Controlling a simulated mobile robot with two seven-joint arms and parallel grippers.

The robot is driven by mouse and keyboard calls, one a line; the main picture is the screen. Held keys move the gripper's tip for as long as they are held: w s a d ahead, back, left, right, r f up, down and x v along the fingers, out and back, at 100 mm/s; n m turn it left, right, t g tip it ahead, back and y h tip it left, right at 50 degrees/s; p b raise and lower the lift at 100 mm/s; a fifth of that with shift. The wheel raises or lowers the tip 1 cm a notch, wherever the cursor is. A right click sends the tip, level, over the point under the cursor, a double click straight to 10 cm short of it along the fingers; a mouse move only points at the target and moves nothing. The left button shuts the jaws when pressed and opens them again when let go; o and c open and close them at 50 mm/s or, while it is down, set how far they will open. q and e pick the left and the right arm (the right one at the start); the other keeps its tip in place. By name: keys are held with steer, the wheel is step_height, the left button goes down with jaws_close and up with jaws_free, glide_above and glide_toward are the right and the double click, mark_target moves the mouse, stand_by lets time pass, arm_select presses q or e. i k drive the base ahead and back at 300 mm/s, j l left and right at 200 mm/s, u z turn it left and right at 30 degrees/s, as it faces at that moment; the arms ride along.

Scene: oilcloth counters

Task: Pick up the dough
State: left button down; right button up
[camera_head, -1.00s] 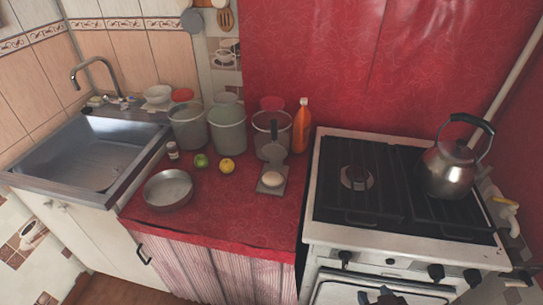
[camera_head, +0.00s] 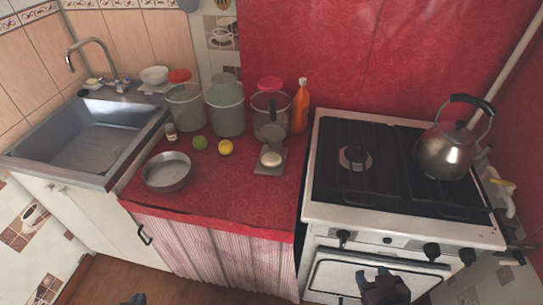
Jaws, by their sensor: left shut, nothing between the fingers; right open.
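The dough (camera_head: 271,159) is a small pale round lump. It sits on a grey flat plate (camera_head: 268,170) on the red counter, left of the stove. My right gripper (camera_head: 384,284) is low in front of the oven door, well below and right of the dough, open and empty. Only a dark tip of my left gripper (camera_head: 136,299) shows at the bottom edge, over the floor and far from the dough. It is shut with nothing in it.
A metal pan (camera_head: 168,173), a green fruit (camera_head: 200,142) and a yellow fruit (camera_head: 225,147) lie left of the dough. Pots (camera_head: 227,112) and an orange bottle (camera_head: 300,107) stand behind. A kettle (camera_head: 446,152) is on the stove (camera_head: 330,211). The counter's front strip is clear.

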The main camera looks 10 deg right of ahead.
mark_target(270, 160)
steer(key=i+j, duration=0.15)
steer(key=j, duration=0.2)
steer(key=i+j, duration=0.1)
steer(key=j, duration=0.25)
steer(key=i+j+z, duration=0.1)
steer(key=j, duration=0.25)
steer(key=i+j, duration=0.15)
steer(key=j, duration=0.2)
steer(key=i+j, duration=0.15)
steer(key=j, duration=0.25)
